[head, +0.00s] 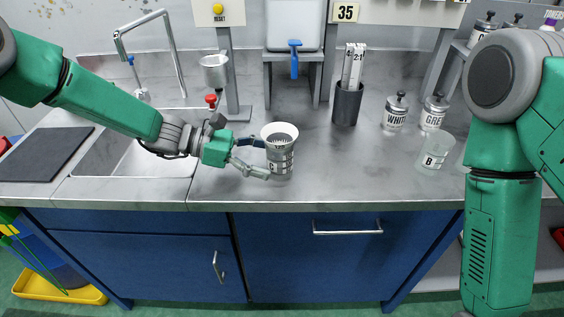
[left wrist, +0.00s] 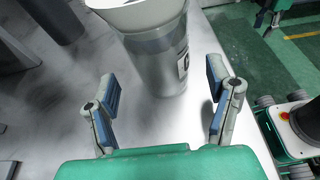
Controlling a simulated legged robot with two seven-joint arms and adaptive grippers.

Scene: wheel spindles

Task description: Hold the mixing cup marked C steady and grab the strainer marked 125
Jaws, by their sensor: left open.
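The mixing cup marked C (head: 281,163) stands upright on the grey worktop, left of the picture's middle. A white-rimmed, cone-shaped strainer (head: 281,131) sits in its mouth; its marking is too small to read surely. In the left wrist view the cup (left wrist: 156,66) is ahead of the palm, with the pale strainer (left wrist: 135,14) on top, cut by the frame edge. My left gripper (head: 262,158) is open, its fingers on either side of the cup's near side. In the left wrist view the fingers (left wrist: 163,98) show gaps to the cup.
A metal cup (head: 214,72) hangs on a stand behind my left arm. A sink (head: 125,165) lies left. A dark holder (head: 346,104) with sticks, two lidded tins (head: 396,112) and a clear cup marked B (head: 436,154) stand right.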

